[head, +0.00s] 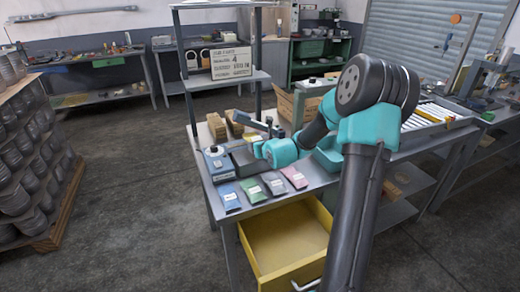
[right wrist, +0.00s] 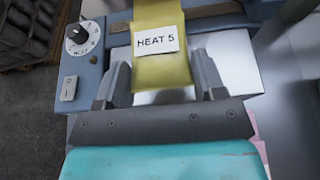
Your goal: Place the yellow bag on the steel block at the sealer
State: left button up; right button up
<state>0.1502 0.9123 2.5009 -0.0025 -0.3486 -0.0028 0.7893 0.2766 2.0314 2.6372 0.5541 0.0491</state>
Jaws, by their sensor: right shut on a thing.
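The yellow bag (right wrist: 162,72), labelled HEAT 5, is between the fingers of my right gripper (right wrist: 160,80) in the right wrist view. The gripper is shut on it. The bag lies over the pale, shiny steel block (right wrist: 228,68); I cannot tell whether it touches it. The blue-grey sealer (right wrist: 88,55) with its dial is beside the block on the left. In the head view the sealer (head: 219,163) stands at the bench's left end, with my right gripper (head: 248,150) just right of it. The yellow bag is not clearly visible there. My left gripper is not in view.
Several flat bags, among them a blue one (head: 228,198) and a pink one (head: 294,177), lie in a row along the bench front. A yellow drawer (head: 284,270) stands open below. A shelf frame with a sign (head: 231,63) rises behind the sealer.

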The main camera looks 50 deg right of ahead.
jog(key=shift+w+d+f, duration=0.1)
jog(key=shift+w+d, duration=0.75)
jog(key=shift+d, duration=0.1)
jog(key=shift+w+d, duration=0.1)
jog(key=shift+w+d+f, duration=0.2)
jog(key=shift+d, duration=0.05)
jog(key=shift+f, duration=1.6)
jog(key=shift+s+f, duration=0.1)
jog(key=shift+f, duration=0.35)
